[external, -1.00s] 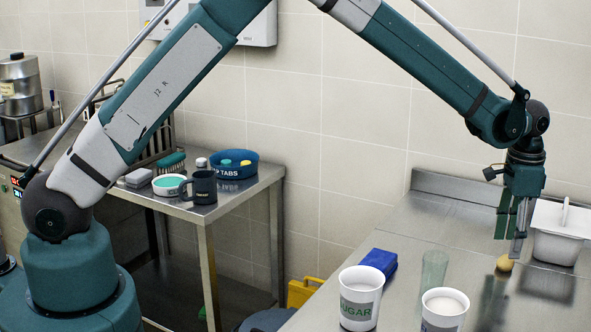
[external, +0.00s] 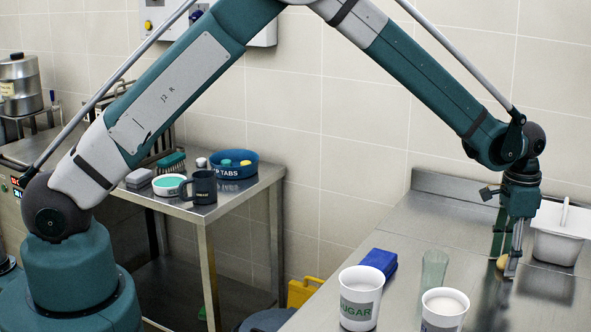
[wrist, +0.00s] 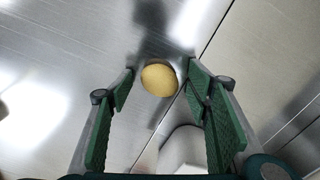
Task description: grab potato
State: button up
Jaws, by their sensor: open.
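The potato (external: 502,263) is small, round and yellow-brown. It lies on the steel counter at the right of the external view, partly hidden by my gripper. In the wrist view the potato (wrist: 159,80) sits a little above centre, between and just beyond the green fingertip pads. My gripper (external: 508,262) points down at the potato, its tips low near the counter. In the wrist view my gripper (wrist: 158,88) is open, with a gap on both sides of the potato.
A sugar cup (external: 358,305), another white cup (external: 443,312), a clear glass (external: 433,270) and a blue block (external: 379,262) stand to the left on the counter (external: 455,215). The counter behind is clear.

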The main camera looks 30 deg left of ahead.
jog(key=c, duration=1)
jog(key=shift+r, duration=5)
